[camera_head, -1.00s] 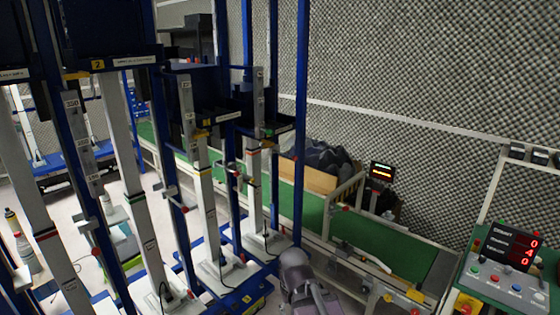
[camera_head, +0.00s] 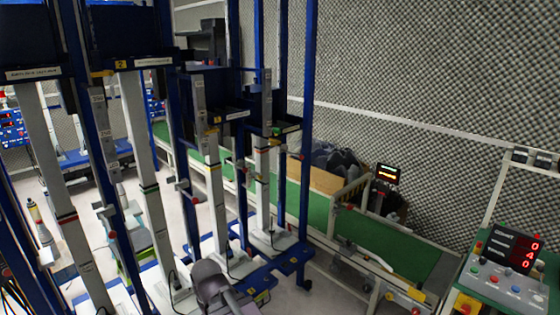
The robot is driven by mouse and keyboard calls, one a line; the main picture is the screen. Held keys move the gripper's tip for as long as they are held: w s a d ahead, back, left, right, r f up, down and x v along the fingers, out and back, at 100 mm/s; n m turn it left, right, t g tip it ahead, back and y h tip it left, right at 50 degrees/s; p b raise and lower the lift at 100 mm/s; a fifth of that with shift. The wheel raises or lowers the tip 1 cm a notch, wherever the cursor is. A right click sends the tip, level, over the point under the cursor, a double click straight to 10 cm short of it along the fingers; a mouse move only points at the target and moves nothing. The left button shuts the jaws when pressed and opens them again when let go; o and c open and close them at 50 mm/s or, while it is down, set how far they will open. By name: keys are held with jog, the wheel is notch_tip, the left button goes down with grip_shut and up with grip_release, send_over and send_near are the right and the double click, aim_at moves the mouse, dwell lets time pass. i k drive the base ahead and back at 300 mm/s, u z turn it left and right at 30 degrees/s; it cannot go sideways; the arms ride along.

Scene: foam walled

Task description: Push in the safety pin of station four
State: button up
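A row of tall blue-framed stations with pale upright columns runs from the left to the middle. A yellow tag "2" (camera_head: 120,64) marks one near the left. The rearmost, rightmost column (camera_head: 263,180) has a small tag too small to read; counting along the row, it seems to be station four. Small red-knobbed pins stick out of the stations, one (camera_head: 184,208) on a nearer frame. A knob (camera_head: 298,155) shows beside the rightmost column; I cannot tell how far any pin is in. My grey arm (camera_head: 212,284) shows at the bottom; its gripper is not in view.
A green conveyor (camera_head: 380,246) with a metal frame runs behind and right of the stations. A control box (camera_head: 508,270) with buttons and a red display stands at the right. Blue base beams (camera_head: 280,268) lie low. Pale floor shows between stations.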

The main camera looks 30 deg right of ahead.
aim_at(301, 156)
jog(key=u, duration=0.75)
jog(key=k, duration=0.8)
jog(key=z, duration=1.9)
jog(key=i, duration=0.35)
jog(key=u, duration=0.35)
